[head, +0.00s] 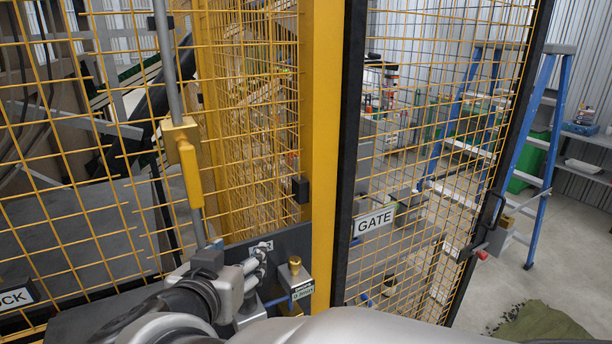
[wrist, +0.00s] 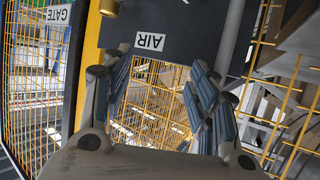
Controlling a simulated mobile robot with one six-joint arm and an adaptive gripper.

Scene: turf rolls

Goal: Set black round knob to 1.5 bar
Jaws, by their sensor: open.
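I cannot make out the black round knob or a pressure gauge in either view; my arm and gripper cover part of the dark panel (head: 290,240). In the head view, my gripper (head: 262,266) is in front of this panel, left of a brass-topped fitting (head: 295,268). In the wrist view, which is upside down, my gripper (wrist: 168,72) has its two fingers spread apart. I see nothing held between them, only yellow mesh beyond. The panel (wrist: 190,22) with its AIR label (wrist: 150,41) lies just past the fingertips. I cannot tell whether a finger touches anything.
A yellow post (head: 323,130) stands right of the panel. A mesh gate with a GATE sign (head: 374,221) and a red-tipped handle (head: 482,254) is farther right. Yellow mesh fencing and a yellow latch (head: 186,160) stand left. A blue stepladder (head: 545,150) is behind the gate.

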